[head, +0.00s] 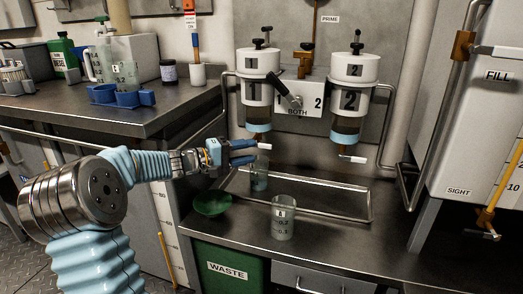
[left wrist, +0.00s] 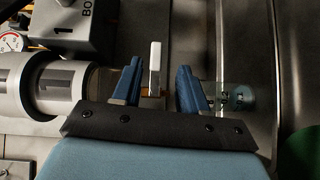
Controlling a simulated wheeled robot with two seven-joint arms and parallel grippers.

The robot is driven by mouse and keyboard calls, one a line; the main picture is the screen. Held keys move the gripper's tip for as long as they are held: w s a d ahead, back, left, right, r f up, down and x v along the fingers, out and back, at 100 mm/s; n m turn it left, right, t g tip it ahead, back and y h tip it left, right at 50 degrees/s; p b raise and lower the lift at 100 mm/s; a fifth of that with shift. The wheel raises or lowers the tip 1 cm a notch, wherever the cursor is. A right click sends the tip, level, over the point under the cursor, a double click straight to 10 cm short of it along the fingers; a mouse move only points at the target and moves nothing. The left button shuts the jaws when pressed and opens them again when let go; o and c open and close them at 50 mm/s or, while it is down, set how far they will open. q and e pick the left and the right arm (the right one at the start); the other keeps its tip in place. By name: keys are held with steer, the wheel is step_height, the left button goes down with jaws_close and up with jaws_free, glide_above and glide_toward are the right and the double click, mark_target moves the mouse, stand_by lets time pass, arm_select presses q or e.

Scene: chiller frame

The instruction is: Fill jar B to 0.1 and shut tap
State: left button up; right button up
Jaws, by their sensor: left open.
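Two white housings hang on the panel, housing 1 (head: 257,90) and housing 2 (head: 348,98), each with bluish liquid in its clear lower part. Housing 1's tap has a white lever (head: 264,146). My left gripper (head: 254,152) is open at this tap. In the left wrist view, the white lever (left wrist: 154,68) stands between the spread blue fingers (left wrist: 160,88). A clear jar (head: 259,180) stands below the tap, partly hidden by the gripper; a marked clear jar (left wrist: 238,98) shows beyond one finger. Another jar (head: 283,224), marked 0.2 and 0.1, stands in front; its letter and level are unclear.
A shallow metal tray (head: 335,214) lies below the housings. A green dish (head: 212,203) lies left of the front jar. A black selector lever (head: 287,91) sits between the housings. A green WASTE bin (head: 225,270) is below the counter. The counter's front right is clear.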

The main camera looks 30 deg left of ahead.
mark_target(264, 147)
arm_select(q)
steer(key=v, duration=0.7)
steer(key=shift+n, duration=0.4)
steer(key=p+x, duration=0.6)
steer(key=x, duration=0.7)
steer(key=shift+w+d+r, duration=0.2)
steer(key=shift+w, duration=0.1)
